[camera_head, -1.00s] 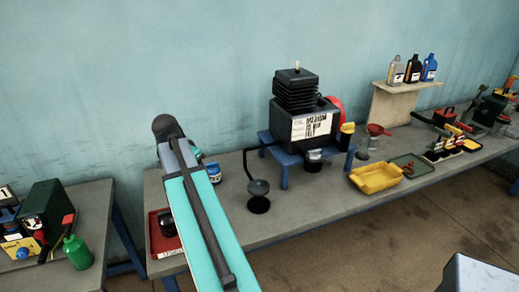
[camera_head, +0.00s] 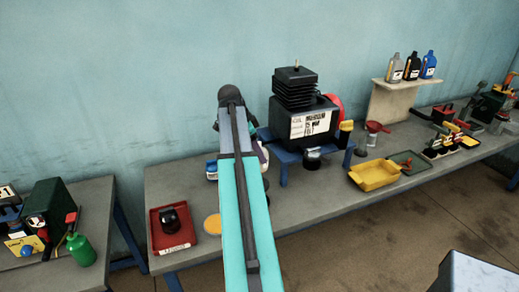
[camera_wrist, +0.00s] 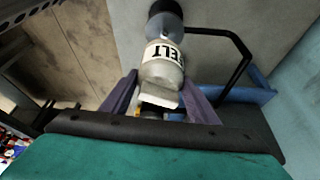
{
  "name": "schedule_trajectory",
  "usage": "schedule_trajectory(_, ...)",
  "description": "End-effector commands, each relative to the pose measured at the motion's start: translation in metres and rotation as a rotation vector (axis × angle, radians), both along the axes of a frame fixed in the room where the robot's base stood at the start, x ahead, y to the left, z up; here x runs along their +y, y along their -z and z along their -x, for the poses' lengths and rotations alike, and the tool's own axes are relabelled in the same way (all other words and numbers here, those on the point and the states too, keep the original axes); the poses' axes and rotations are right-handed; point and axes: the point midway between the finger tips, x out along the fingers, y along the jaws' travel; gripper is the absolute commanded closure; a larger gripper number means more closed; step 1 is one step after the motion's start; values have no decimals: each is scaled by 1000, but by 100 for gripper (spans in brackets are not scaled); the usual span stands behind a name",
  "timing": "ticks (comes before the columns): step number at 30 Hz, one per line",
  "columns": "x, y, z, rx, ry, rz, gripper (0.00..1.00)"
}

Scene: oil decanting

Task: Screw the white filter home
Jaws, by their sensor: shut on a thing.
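My gripper (camera_wrist: 160,103) has its two purple fingers shut around the lower part of the white filter (camera_wrist: 163,68), a pale cylinder with black lettering. Beyond the filter's grey far end is a dark round fitting (camera_wrist: 166,7), where a bent black pipe (camera_wrist: 228,38) ends. The filter looks lined up with the fitting; I cannot tell whether they touch or how far it is threaded. In the head view, my gripper (camera_head: 262,157) is left of the engine (camera_head: 308,118), and my arm hides the filter and the fitting.
The engine stands on a blue stand (camera_head: 283,160). On the bench to the left are a red tray (camera_head: 183,240) with a dark part, an orange disc (camera_head: 212,223) and a blue-lidded jar (camera_head: 211,168). A yellow tray (camera_head: 374,176) lies to the right.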

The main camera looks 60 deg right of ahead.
Motion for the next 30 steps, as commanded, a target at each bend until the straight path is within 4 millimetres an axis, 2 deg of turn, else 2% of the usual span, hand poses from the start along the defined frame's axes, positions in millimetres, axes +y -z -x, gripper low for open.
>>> schedule_trajectory(8,1,-1,-2,2,-2,-1,64)
schedule_trajectory(21,2,33,-2,2,-2,-1,64)
schedule_trajectory(30,1,40,-2,2,-3,0,64)
